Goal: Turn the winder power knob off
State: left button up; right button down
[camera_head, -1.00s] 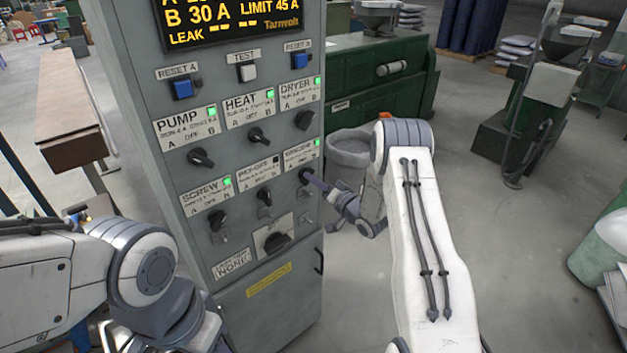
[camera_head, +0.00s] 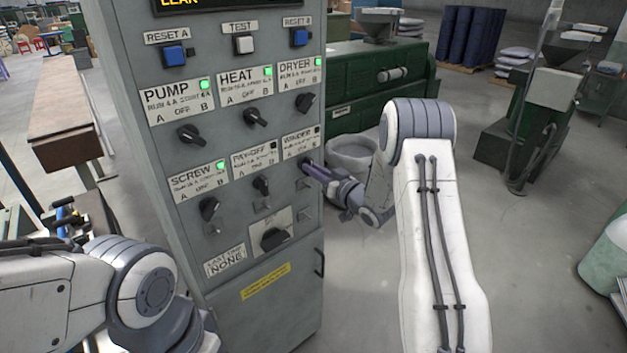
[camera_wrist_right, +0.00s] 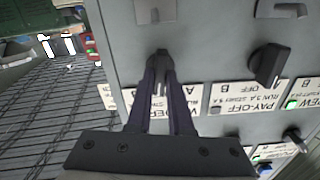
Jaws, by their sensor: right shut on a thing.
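The winder knob (camera_head: 305,161) is a dark rotary knob at the right end of the lower row on the grey cabinet. My right gripper (camera_head: 310,168) reaches it from the right and is shut on it. In the right wrist view, the fingers (camera_wrist_right: 161,72) pinch the dark knob (camera_wrist_right: 160,54), and the picture is upside down. The fingers hide part of the knob, so its exact pointer angle is hard to read. The winder label (camera_head: 299,142) above it has a dark lamp (camera_head: 317,130). My left gripper is out of view; only its arm shows at lower left.
The pay-off knob (camera_head: 261,186) and screw knob (camera_head: 209,208) sit left of it. The pump (camera_head: 191,134), heat (camera_head: 255,117) and dryer (camera_head: 305,102) knobs are above, with lit green lamps. A larger black switch (camera_head: 274,238) is below.

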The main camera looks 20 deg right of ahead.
jog(key=shift+n+b, duration=0.9)
jog(key=shift+b, duration=0.1)
jog(key=c, duration=0.8)
grip_release()
jog(key=b+v, duration=0.3)
jog(key=v, duration=0.7)
jog(key=shift+s+d+r, duration=0.1)
jog(key=shift+s, duration=0.2)
